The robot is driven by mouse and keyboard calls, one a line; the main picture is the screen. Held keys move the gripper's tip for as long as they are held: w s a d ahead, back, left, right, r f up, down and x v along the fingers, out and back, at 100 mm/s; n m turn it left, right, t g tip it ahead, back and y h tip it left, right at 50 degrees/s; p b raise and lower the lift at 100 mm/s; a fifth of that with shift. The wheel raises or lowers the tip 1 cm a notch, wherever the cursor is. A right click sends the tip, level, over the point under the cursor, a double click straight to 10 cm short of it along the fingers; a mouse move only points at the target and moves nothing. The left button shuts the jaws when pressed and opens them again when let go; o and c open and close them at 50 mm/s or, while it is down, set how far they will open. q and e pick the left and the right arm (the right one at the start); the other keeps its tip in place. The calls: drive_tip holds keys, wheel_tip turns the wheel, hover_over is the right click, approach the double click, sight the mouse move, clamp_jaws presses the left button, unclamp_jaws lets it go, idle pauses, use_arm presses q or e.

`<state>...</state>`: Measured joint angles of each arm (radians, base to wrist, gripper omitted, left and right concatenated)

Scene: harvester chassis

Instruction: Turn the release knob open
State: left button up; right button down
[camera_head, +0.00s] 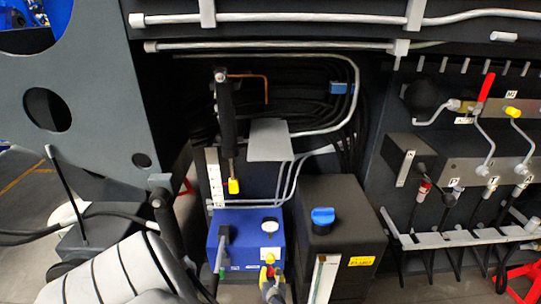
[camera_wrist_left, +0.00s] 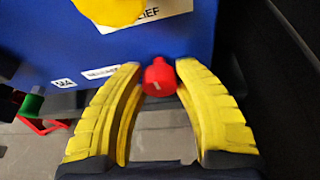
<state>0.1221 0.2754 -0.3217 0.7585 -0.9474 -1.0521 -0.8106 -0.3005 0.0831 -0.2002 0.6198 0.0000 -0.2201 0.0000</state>
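A red knob (camera_wrist_left: 158,77) is on the lower front of a blue box (camera_head: 245,238). It also shows small in the head view (camera_head: 270,269). The yellow fingers of my left gripper (camera_wrist_left: 159,68) stand on either side of the red knob, with almost no gap. Whether they press on it I cannot tell. A yellow knob (camera_wrist_left: 110,8) is above it, next to a partly cut-off label ending in "IEF". In the head view my left gripper (camera_head: 271,284) is at the bottom edge, below the yellow knob (camera_head: 269,258). My right gripper is in neither view.
A pressure gauge (camera_head: 269,225) and a grey lever (camera_head: 222,245) are on the blue box. A black tank (camera_head: 343,225) with a blue cap (camera_head: 322,216) stands close on the right. A black cylinder with a yellow end (camera_head: 233,186) hangs above the box.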

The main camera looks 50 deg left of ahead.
use_arm(q)
clamp_jaws()
drive_tip(key=shift+n+t+h, duration=0.6)
drive_tip(key=shift+n+t, duration=0.1)
drive_tip(key=shift+n, duration=0.5)
drive_tip(key=shift+a+n+t+h, duration=0.1)
drive_tip(key=shift+n+t+h, duration=0.4)
drive_tip(key=shift+n, duration=0.5)
drive_tip(key=o, duration=0.6)
unclamp_jaws()
